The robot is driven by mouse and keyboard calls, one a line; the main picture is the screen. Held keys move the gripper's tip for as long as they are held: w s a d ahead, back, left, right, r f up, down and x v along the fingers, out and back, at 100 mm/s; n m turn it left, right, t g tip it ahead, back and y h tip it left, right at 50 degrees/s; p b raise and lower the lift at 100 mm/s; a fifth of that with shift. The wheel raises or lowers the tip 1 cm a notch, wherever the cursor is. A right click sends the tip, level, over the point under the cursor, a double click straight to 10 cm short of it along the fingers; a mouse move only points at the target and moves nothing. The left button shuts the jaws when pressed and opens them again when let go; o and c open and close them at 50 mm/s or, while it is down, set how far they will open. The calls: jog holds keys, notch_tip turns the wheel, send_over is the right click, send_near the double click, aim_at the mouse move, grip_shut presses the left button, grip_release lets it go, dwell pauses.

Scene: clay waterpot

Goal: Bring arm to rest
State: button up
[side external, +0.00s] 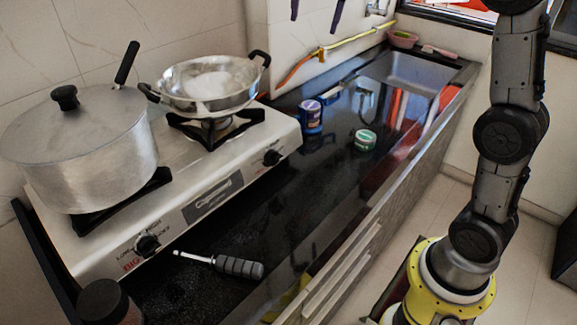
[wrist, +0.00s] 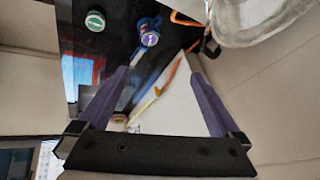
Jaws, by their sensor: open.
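My gripper (wrist: 159,62) is open in the wrist view, its two purple fingers wide apart with nothing between them. In the side view only the finger ends of my gripper (side external: 314,24) show at the top edge, pointing down in front of the wall. They are high above the counter and apart from everything on it. My arm rises upright at the right of the side view; its upper part and the gripper body are cut off. No clay waterpot is in view.
A lidded pot (side external: 85,145) and a shallow metal pan (side external: 212,85) stand on the stove (side external: 215,190). A blue-purple can (side external: 311,116), a green tin (side external: 365,140) and a grey-handled tool (side external: 235,266) are on the black counter (side external: 300,200). A sink (side external: 415,75) lies behind.

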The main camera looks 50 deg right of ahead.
jog(key=s+a+n+t+y, duration=0.1)
jog(key=s+a+n, duration=0.25)
jog(key=s, duration=0.45)
jog(key=s+a+n+t+y, duration=0.15)
jog(key=s+a, duration=0.25)
jog(key=s, duration=0.5)
jog(key=s+a+f+n, duration=0.2)
jog(key=s+f+n, duration=0.2)
jog(key=s+f, duration=0.2)
jog(key=s+a+f+n+g+y, duration=0.1)
jog(key=s+a+f+n, duration=0.2)
jog(key=s+f, duration=0.4)
jog(key=shift+f+n, duration=0.85)
jog(key=shift+n, duration=0.05)
